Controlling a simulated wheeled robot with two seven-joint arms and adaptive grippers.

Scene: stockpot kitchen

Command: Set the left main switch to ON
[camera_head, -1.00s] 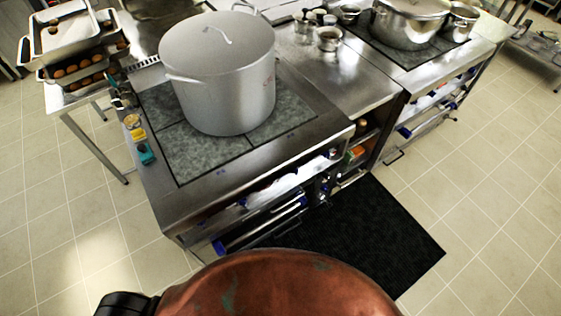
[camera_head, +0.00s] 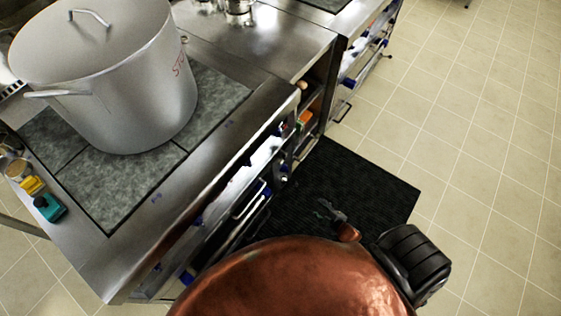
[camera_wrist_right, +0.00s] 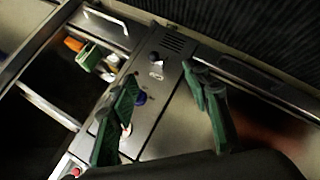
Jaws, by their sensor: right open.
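My right gripper (camera_head: 325,208) is low in front of the stove, over the dark mat, in the head view. In the right wrist view its two green fingers (camera_wrist_right: 160,78) are apart, with nothing held between them. Beyond and between them is a steel control panel (camera_wrist_right: 172,100). It carries a dark round switch knob (camera_wrist_right: 155,57), a small pale label or switch (camera_wrist_right: 156,75) and a blue knob (camera_wrist_right: 140,98). I cannot tell which is the left main switch or its setting. The fingers appear apart from the knobs. My left gripper is out of view.
A large steel stockpot (camera_head: 120,85) stands on the stove (camera_head: 235,125). A teal item (camera_head: 49,208) lies at its left edge. Shelves with coloured boxes (camera_wrist_right: 88,55) and a drawer handle (camera_wrist_right: 50,106) flank the panel.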

